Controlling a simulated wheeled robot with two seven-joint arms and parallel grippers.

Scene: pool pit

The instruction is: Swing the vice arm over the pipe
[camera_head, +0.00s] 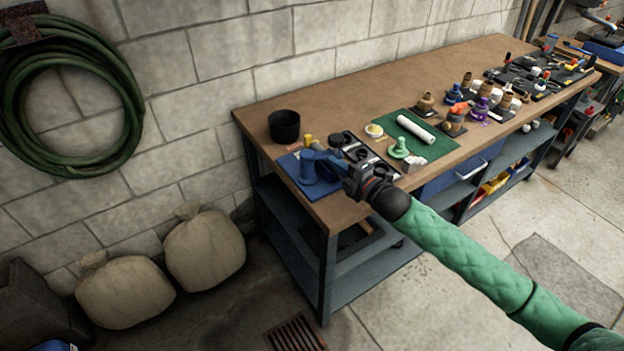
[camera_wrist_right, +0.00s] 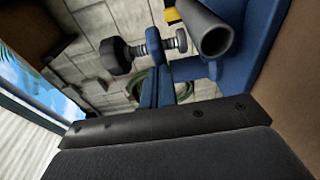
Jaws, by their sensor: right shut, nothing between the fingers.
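The blue vice (camera_head: 316,170) stands at the near left corner of the workbench, with a small yellow part (camera_head: 307,140) on it. In the right wrist view, a grey hollow pipe (camera_wrist_right: 207,32) lies at the blue vice body (camera_wrist_right: 253,50). A threaded screw with a dark knob (camera_wrist_right: 116,56) and a blue collar shows left of the pipe. My right gripper (camera_head: 340,166) is beside the vice on its right; its fingers (camera_wrist_right: 156,82) are together and empty, just below the screw and pipe in that view. Whether they touch the vice arm I cannot tell. My left gripper is out of view.
A black pot (camera_head: 284,126) stands behind the vice. A dark tray (camera_head: 362,151) and a green mat (camera_head: 443,142) with a white roll (camera_head: 416,129) lie to the right. Fittings and tools crowd the bench (camera_head: 420,80) farther right. Sacks (camera_head: 204,248) rest on the floor left.

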